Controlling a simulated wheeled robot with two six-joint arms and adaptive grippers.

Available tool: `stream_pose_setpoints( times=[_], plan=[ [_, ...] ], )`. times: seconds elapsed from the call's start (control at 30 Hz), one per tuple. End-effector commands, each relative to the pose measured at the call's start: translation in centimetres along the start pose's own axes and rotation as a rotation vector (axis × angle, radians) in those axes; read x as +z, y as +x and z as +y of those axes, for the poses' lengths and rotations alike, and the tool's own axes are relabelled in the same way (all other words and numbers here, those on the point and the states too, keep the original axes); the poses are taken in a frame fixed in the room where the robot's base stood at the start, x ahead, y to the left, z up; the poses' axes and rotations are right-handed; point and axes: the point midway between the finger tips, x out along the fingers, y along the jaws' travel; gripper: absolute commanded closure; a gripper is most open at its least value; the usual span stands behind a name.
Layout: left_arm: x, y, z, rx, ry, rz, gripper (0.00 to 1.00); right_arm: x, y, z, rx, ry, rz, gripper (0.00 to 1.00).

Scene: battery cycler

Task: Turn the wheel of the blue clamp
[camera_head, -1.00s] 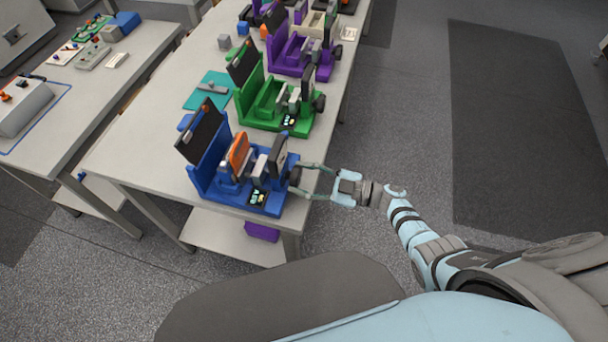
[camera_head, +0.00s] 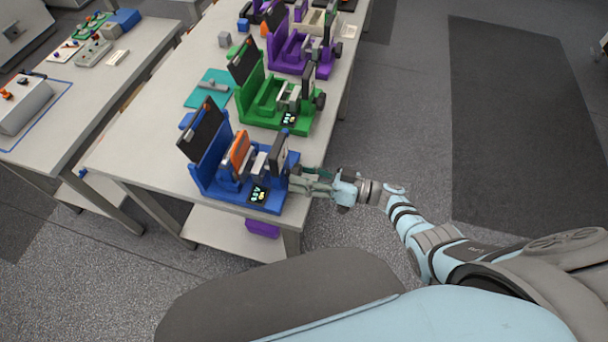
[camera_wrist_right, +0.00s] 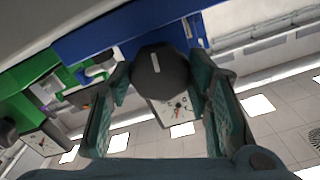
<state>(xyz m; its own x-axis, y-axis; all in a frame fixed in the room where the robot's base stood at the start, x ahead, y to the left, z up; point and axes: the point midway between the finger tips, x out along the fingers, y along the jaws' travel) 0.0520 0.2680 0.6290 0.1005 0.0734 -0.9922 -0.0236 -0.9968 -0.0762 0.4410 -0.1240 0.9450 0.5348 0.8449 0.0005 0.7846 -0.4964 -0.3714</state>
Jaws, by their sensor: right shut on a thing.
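The blue clamp (camera_head: 228,192) stands at the near end of the table, with an orange block (camera_head: 239,150) seated in it. Its dark wheel (camera_wrist_right: 160,78) has a pale mark and faces my right wrist camera. My right gripper (camera_head: 297,182) reaches in from the right at the clamp's wheel side. In the right wrist view the right gripper's fingers (camera_wrist_right: 163,95) stand on either side of the wheel and are shut on it. In the head view the fingers mostly hide the wheel. My left gripper is not in view.
A green clamp (camera_head: 262,112) and a purple clamp (camera_head: 305,68) stand farther along the same table (camera_head: 135,150). A purple box (camera_head: 262,229) is on the lower shelf. The floor right of the table is clear.

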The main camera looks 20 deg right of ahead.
Motion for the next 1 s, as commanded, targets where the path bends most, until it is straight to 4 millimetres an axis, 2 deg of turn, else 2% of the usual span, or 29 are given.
stream_pose_setpoints(
  times=[0.57, 0.6, 0.7, 1.0],
  plan=[
    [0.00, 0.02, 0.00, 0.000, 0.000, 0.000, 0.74, 0.28, -0.06, -0.08, 0.000, 0.042, -0.005, 0.83],
    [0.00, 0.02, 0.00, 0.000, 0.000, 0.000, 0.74, 0.29, -0.06, -0.08, 0.000, 0.042, -0.005, 0.52],
    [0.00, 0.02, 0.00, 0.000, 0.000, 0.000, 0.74, 0.23, -0.05, -0.07, 0.000, 0.041, -0.004, 0.36],
    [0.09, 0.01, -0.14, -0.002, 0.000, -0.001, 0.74, 0.10, -0.09, -0.02, 0.001, 0.039, -0.002, 0.34]
  ],
)
